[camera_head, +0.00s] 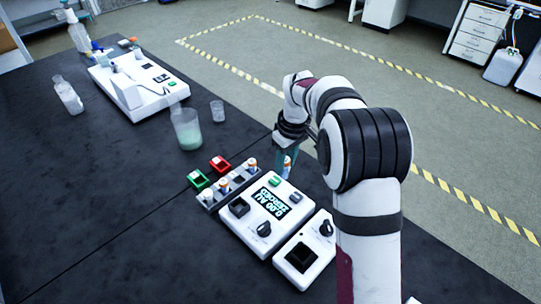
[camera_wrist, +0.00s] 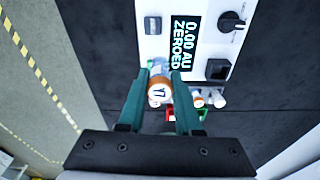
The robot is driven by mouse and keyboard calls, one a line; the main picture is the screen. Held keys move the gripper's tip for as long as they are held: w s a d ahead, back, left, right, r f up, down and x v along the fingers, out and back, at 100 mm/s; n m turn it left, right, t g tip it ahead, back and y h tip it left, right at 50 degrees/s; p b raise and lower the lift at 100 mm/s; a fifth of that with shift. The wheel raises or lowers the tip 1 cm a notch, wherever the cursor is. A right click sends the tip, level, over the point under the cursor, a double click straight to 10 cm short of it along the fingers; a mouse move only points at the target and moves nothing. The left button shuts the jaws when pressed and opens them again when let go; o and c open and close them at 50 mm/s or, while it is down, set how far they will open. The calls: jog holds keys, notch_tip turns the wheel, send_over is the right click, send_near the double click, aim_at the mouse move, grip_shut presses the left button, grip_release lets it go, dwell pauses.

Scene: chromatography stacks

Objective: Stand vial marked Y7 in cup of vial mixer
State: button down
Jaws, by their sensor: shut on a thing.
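My gripper (camera_head: 287,152) is shut on the vial marked Y7 (camera_wrist: 158,92), which has an orange cap with the mark facing the wrist camera. The vial (camera_head: 287,167) is held upright or nearly so, by the far edge of the display unit; whether it touches anything below I cannot tell. In the wrist view the fingers (camera_wrist: 160,98) stand on both sides of it. A small white unit with a dark square cup and a knob, seemingly the vial mixer (camera_head: 322,251), stands at the front right, away from the vial.
The white unit reading "0.00 AU ZEROED" (camera_head: 252,229) stands between the vial and the mixer. A rack (camera_head: 208,205) with several capped vials lies left of it, beside red (camera_head: 220,164) and green (camera_head: 199,180) trays. A beaker (camera_head: 187,130) stands behind. The table's left front is clear.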

jog(key=s+d+f+n, duration=0.1)
jog(key=s, duration=0.5)
jog(key=s+d+f+n, duration=0.1)
jog(key=s, duration=0.5)
jog(key=s+d+f+n, duration=0.1)
jog(key=s, duration=0.5)
jog(key=shift+s+d, duration=0.35)
jog(key=shift+s, duration=0.05)
jog(key=shift+f, duration=0.65)
jog(key=shift+f, duration=1.45)
jog(key=c, duration=0.5)
grip_release()
jog(key=shift+w+r, duration=0.1)
